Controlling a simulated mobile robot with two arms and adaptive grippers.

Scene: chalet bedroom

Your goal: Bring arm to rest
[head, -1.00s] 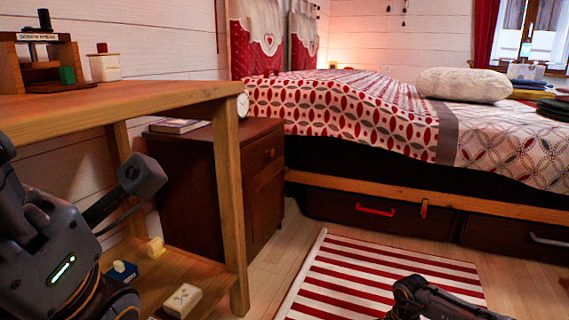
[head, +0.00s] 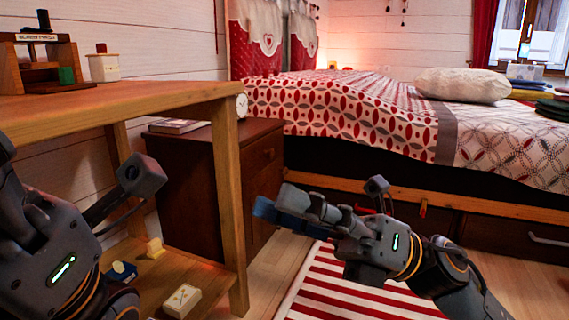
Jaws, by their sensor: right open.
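My right gripper (head: 318,202) is in the lower middle of the head view, above the striped rug and in front of the bed.
The wooden table (head: 150,98) stands at left, with small items on its lower shelf (head: 215,272). A brown nightstand (head: 185,185) is behind it. The bed (head: 350,115) spans the back right. A red-striped rug (head: 325,285) lies on the floor.

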